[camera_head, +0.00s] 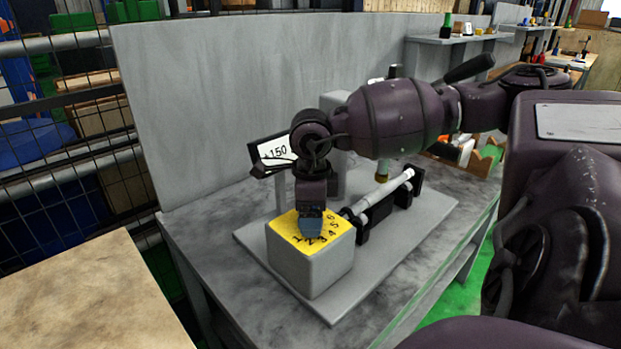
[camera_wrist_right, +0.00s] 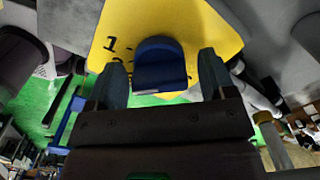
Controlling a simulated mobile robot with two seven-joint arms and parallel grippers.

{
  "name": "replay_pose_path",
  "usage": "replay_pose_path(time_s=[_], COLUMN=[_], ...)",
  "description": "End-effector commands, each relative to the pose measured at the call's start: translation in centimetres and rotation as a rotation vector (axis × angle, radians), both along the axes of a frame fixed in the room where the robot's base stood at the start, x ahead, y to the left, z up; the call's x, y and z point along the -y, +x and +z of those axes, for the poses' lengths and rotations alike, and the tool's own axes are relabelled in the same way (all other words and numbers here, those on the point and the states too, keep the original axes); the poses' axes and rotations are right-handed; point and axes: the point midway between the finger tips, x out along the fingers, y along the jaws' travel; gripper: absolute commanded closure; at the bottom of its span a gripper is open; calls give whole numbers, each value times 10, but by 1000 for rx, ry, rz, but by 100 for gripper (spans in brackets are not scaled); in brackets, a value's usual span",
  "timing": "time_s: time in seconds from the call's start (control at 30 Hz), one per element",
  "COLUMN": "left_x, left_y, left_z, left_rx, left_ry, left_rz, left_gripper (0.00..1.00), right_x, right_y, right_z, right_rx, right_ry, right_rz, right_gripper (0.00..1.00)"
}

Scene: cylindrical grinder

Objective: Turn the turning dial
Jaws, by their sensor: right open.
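The turning dial is a blue knob (camera_wrist_right: 160,62) on a yellow plate (camera_wrist_right: 205,25) with black numbers, seen in the right wrist view. In the head view the yellow plate (camera_head: 288,224) is the top of a grey box (camera_head: 310,268). My right gripper (camera_head: 311,226) points down onto the plate there and mostly hides the knob. In the right wrist view my right gripper (camera_wrist_right: 162,78) is open, with one finger on each side of the knob. I cannot tell whether the fingers touch it. My left gripper is not in view.
A white rod (camera_head: 382,191) lies in black holders to the right, on the same grey base plate (camera_head: 425,222). A tall grey panel (camera_head: 220,110) closes off the back. A wooden surface (camera_head: 88,297) is at front left.

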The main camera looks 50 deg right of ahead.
Motion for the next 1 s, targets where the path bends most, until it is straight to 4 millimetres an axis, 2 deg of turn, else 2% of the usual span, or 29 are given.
replay_pose_path(time_s=[0.1, 0.13, 0.4, 0.43, 0.67, 1.0], left_x=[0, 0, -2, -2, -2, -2], left_y=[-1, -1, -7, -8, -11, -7], left_z=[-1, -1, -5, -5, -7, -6], left_rx=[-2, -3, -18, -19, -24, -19], left_ry=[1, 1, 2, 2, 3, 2], left_rz=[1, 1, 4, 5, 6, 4], left_gripper=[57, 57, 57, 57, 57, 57], right_x=[0, 0, 0, 0, 0, 0], right_y=[0, 0, 0, 0, 0, 0], right_z=[0, 0, 0, 0, 0, 0], right_rx=[0, 0, 0, 0, 0, 1], right_ry=[0, 0, 0, 0, 0, 1], right_rz=[0, 0, 0, 0, 27, 221], right_gripper=[23, 26, 68, 71, 71, 71])
